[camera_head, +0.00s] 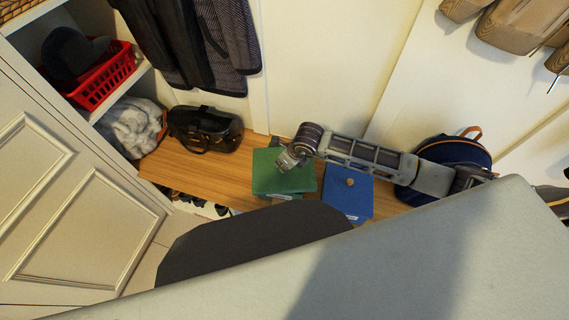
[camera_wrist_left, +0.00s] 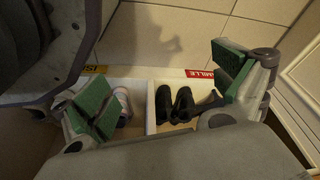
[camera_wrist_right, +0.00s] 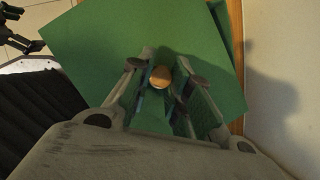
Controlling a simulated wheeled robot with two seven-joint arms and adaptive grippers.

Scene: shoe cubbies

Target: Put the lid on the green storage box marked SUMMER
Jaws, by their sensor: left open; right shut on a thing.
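The green storage box (camera_head: 290,194) stands on the wooden bench with a pale label at its front; the lettering is too small to read. The green lid (camera_head: 268,172) is over the box. In the right wrist view, the lid (camera_wrist_right: 90,50) fills the middle, with its round wooden knob (camera_wrist_right: 160,76) between my fingers. My right gripper (camera_wrist_right: 160,88) is shut on this knob. Green shows past the lid's right edge; I cannot tell whether the lid touches the box. My left gripper (camera_wrist_left: 165,85) is open and empty, above the shoe cubbies in its wrist view.
A blue box (camera_head: 347,198) with a knobbed lid stands just right of the green box. A navy backpack (camera_head: 455,152) is farther right. A black bag (camera_head: 203,128) sits left on the bench (camera_head: 185,170). Black shoes (camera_wrist_left: 175,103) lie in a cubby below. Coats hang behind.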

